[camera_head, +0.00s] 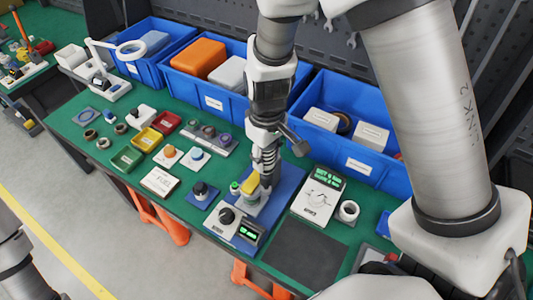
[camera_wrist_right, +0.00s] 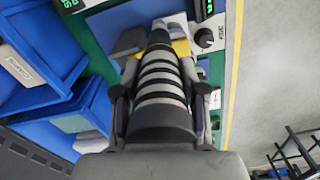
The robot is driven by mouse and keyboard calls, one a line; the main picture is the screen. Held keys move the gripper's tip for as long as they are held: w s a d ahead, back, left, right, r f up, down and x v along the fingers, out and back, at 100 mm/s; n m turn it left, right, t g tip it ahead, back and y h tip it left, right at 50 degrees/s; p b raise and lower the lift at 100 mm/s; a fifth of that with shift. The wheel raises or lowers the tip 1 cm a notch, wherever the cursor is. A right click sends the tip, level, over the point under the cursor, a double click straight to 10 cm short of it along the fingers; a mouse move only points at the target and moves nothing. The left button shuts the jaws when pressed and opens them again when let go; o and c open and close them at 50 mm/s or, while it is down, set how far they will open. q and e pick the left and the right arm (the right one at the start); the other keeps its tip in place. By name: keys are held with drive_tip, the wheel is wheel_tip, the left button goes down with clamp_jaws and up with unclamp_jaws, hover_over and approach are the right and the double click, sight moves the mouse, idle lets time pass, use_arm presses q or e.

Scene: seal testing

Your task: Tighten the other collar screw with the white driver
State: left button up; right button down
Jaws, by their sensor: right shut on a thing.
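My right gripper (camera_head: 265,140) points down over the test fixture and is shut on the white driver (camera_head: 268,160). In the right wrist view the driver (camera_wrist_right: 160,85) is a thick handle with white and dark bands, held between the two fingers (camera_wrist_right: 160,110). Its tip points at the fixture, around a yellow part (camera_head: 250,184) on a blue base (camera_head: 283,188). The yellow part also shows in the wrist view (camera_wrist_right: 181,47). The collar screws and the driver's tip are hidden, so contact cannot be told. My left gripper is not in view.
A control box with a black knob (camera_head: 226,215) and green display stands in front of the fixture. A dark mat (camera_head: 304,250) is bare. Blue bins (camera_head: 222,104) line the back.

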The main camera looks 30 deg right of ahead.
drive_tip(key=shift+f+b, duration=0.55)
drive_tip(key=shift+f, duration=0.2)
idle(0.3)
drive_tip(key=shift+f, duration=0.6)
idle(3.3)
drive_tip(key=shift+r, duration=0.1)
wheel_tip(320, 180, up, 5)
drive_tip(key=p, duration=0.4)
idle(0.5)
